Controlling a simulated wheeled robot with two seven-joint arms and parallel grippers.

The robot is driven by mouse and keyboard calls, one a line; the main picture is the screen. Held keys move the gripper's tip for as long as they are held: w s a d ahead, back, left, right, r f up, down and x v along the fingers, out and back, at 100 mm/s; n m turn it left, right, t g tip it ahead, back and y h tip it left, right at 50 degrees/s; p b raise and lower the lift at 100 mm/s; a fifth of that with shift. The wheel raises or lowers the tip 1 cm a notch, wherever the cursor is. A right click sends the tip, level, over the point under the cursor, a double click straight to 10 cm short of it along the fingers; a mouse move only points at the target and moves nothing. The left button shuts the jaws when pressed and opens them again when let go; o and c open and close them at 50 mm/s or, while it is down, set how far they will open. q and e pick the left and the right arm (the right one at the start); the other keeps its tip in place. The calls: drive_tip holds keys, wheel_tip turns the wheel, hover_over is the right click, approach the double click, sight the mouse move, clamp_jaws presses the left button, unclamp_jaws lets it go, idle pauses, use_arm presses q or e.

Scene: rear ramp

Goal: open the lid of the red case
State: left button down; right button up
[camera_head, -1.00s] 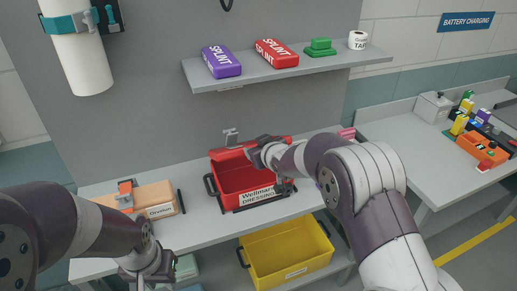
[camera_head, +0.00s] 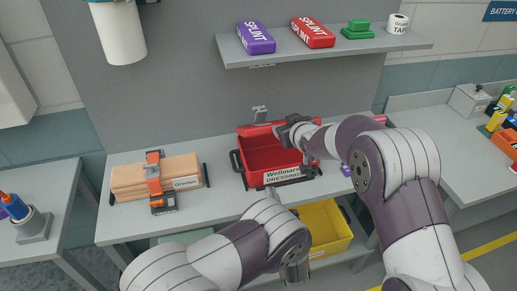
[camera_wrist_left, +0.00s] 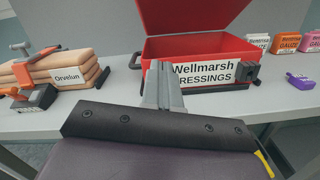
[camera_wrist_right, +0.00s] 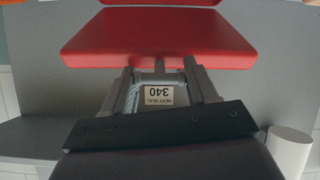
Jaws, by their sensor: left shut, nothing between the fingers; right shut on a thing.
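The red case (camera_head: 266,160), labelled Wellmarsh Dressings, sits on the grey bench with its lid (camera_head: 262,130) raised at the back. Its inside looks empty where it shows; the left wrist view also shows the case (camera_wrist_left: 200,47) and the upright lid (camera_wrist_left: 190,14). My right gripper (camera_head: 297,128) is at the lid's right part, shut on it; in the right wrist view the fingers (camera_wrist_right: 163,74) meet the red lid's edge (camera_wrist_right: 158,45). My left gripper (camera_wrist_left: 163,72) is shut and empty, in front of the case's label; its fingertips are hard to see in the head view.
A tan strapped bundle (camera_head: 157,177) lies left of the case. A yellow bin (camera_head: 326,228) stands below the bench. A shelf (camera_head: 330,52) with purple and red splint packs is above. Small gauze boxes (camera_wrist_left: 288,43) stand right of the case.

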use_arm(q)
drive_tip(key=shift+w+a+r+n+t+y, duration=0.15)
drive_tip(key=shift+w+a+r+n, duration=0.5)
drive_tip(key=shift+w+r, duration=0.85)
drive_tip(key=shift+w+a+r+n+t+y, duration=0.2)
drive_tip(key=shift+w+a+r+n, duration=0.45)
drive_tip(key=shift+w, duration=1.6)
drive_tip(key=shift+w+a+r+n+t+y, duration=0.15)
drive_tip(key=shift+w+a+r+n, duration=0.5)
drive_tip(key=shift+w+r, duration=0.9)
use_arm(e)
drive_tip(key=shift+s+f, duration=0.15)
drive_tip(key=shift+f, duration=0.05)
use_arm(q)
drive_tip(key=shift+w+a+f, duration=0.2)
drive_tip(key=shift+w+f, duration=0.05)
drive_tip(key=shift+w, duration=0.05)
